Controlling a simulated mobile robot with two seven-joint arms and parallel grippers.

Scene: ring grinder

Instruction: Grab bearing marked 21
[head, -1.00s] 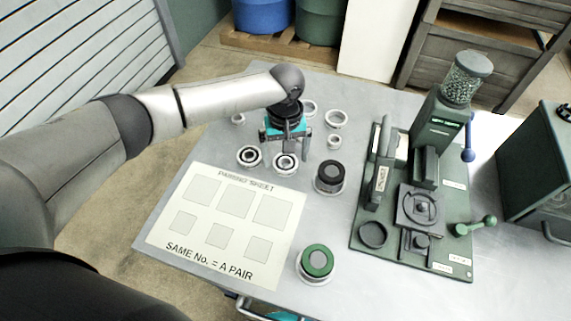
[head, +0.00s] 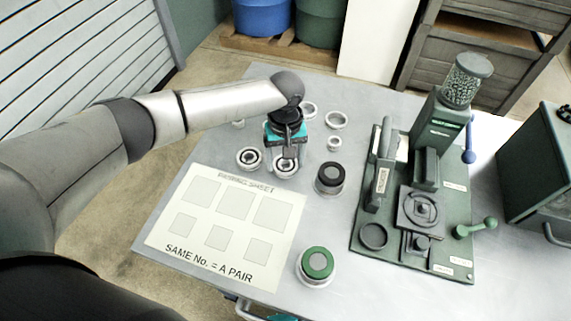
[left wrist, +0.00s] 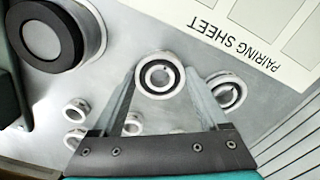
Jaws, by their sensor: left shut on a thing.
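My left gripper (head: 285,164) points down onto the right one of two bearings, its jaws shut on this bearing (head: 277,168). The held bearing also shows in the left wrist view (left wrist: 158,75), a pale ring with a dark band, between the two fingers. The other bearing (head: 248,158) lies just to the left, apart from the gripper; it shows in the left wrist view (left wrist: 227,91) outside the right finger. Number marks on both are too small to read. My right gripper is not in view.
The pairing sheet (head: 185,244) with blank squares lies in front. Several pale rings (head: 336,119) lie behind the gripper. A black-topped cylinder (head: 330,178) and a green-topped one (head: 316,264) stand to the right. The green grinder (head: 440,210) fills the table's right side.

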